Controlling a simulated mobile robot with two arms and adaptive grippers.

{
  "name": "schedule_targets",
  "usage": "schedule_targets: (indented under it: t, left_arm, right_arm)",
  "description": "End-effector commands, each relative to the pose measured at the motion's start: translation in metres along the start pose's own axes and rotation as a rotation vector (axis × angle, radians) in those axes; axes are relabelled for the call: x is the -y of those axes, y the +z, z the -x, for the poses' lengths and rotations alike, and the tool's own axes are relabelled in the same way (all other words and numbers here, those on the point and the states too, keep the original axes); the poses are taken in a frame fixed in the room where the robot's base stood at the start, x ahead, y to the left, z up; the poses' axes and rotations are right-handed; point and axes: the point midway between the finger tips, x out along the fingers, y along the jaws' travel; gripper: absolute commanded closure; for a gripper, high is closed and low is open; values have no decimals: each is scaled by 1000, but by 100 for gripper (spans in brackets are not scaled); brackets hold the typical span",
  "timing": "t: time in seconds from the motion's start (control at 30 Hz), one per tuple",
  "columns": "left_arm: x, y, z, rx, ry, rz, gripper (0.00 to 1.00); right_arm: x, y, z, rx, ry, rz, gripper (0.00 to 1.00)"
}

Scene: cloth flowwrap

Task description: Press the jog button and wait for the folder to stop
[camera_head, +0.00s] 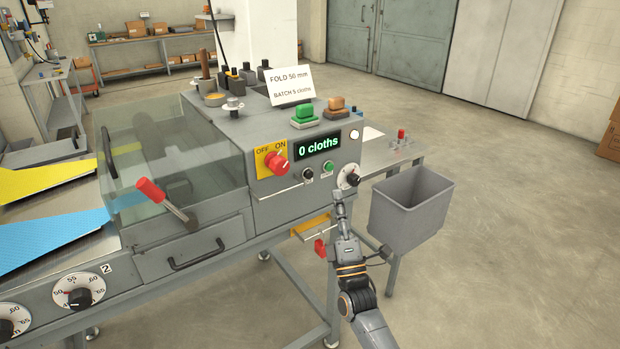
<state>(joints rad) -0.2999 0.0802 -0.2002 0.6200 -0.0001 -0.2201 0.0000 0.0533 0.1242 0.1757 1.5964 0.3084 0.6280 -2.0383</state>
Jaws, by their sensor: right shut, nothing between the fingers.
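The folder (218,230) is a grey machine with a sloped control panel. The panel has a red OFF/ON switch (277,162), a green display (318,147) reading "0 cloths", a black button (308,173), a small green button (328,166) and a white-faced dial (348,178). I cannot read which button is the jog button. My right gripper (340,197) is shut and empty, its tips just below the dial in the picture; I cannot tell if they touch the panel. My left gripper is not in view.
A grey bin (412,207) hangs right of my right gripper. A red-handled lever (152,191) and a clear cover (170,160) are at left. Large green (304,113) and orange (336,104) buttons sit on top, near a sign (291,86). Yellow and blue cloths lie far left.

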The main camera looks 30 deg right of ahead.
Motion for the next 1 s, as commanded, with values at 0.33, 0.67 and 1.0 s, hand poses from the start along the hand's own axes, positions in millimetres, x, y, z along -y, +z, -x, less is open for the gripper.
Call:
schedule_targets:
  t: [0.33, 0.67, 1.0]
  left_arm:
    - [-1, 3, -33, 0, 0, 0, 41]
    - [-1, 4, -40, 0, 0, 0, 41]
    - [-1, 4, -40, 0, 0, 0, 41]
  right_arm:
    - [27, -26, -32, 0, 3, -1, 100]
    - [38, -37, -50, 0, 0, 1, 100]
    - [38, -38, -52, -1, 0, 0, 100]
